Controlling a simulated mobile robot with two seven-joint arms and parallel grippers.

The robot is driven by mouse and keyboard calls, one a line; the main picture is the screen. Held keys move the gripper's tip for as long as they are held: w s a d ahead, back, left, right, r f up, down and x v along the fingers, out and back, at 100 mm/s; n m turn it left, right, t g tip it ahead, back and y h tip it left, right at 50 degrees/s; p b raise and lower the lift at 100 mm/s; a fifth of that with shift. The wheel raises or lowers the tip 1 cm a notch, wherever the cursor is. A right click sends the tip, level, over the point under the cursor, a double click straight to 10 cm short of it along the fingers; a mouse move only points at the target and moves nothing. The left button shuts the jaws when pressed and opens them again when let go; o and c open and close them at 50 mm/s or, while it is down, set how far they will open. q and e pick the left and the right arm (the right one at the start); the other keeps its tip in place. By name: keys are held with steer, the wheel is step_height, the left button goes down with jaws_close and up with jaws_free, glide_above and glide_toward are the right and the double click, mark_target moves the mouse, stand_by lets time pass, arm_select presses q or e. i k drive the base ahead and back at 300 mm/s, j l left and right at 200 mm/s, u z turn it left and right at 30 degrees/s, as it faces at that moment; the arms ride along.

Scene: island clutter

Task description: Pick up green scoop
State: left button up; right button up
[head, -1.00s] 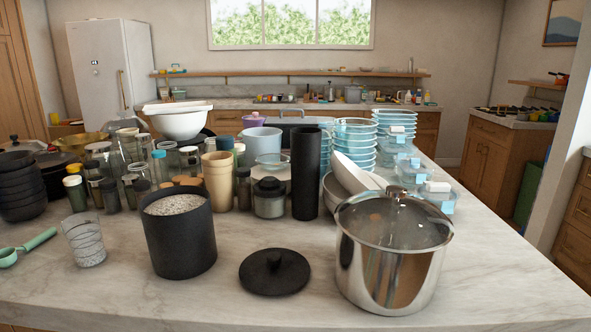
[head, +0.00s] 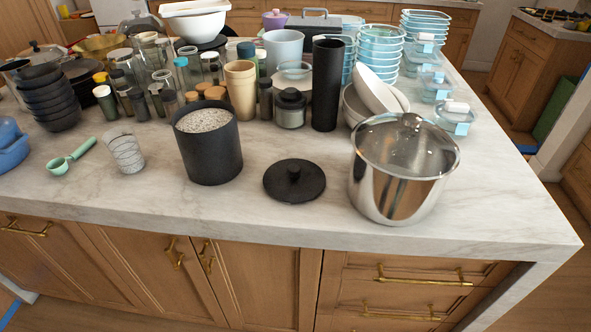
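The green scoop (head: 70,158) lies flat on the marble island top at the left in the head view. Its bowl is at the lower left and its handle points up and to the right. It lies apart from the clear patterned glass (head: 126,152) to its right. Neither of my grippers is in view.
A black canister of grainy white contents (head: 209,145), a black lid (head: 294,181) and a steel pot (head: 395,185) stand along the front. Black bowls (head: 50,103) and jars crowd behind the scoop. A blue object (head: 10,145) is at the left edge. Bare marble lies before the scoop.

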mark_target(74, 155)
steer(key=u, duration=1.5)
